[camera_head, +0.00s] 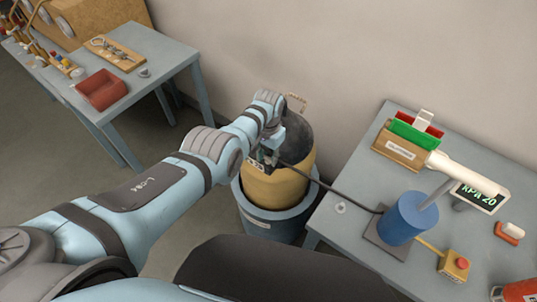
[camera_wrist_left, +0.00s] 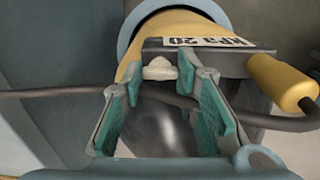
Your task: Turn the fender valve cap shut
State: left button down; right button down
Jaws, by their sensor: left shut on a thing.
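The fender (camera_head: 270,188), yellow below and dark on top, stands upright in a blue-grey drum (camera_head: 268,222). My left arm reaches over it from the left. My left gripper (camera_head: 266,158) is at the fender's near side, its fingers partly hidden by the wrist. In the left wrist view, the teal-padded fingers (camera_wrist_left: 168,80) are shut on a small pale valve cap (camera_wrist_left: 160,68), just below a grey block with a numbered label (camera_wrist_left: 205,42). The cap's exact turn cannot be told. My right gripper is not in view.
A dark hose (camera_head: 335,190) runs from the fender to a blue pump (camera_head: 407,218) on the right table, and a yellow handle (camera_wrist_left: 280,82) juts out beside the fingers. A display (camera_head: 478,196) reads kPa 20. A left table holds a red tray (camera_head: 102,90).

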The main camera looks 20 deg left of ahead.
aim_at(269, 158)
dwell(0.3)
pick_arm(q)
jog(key=c, duration=1.5)
grip_release()
notch_tip(269, 158, up, 12)
jog(key=shift+r, duration=0.1)
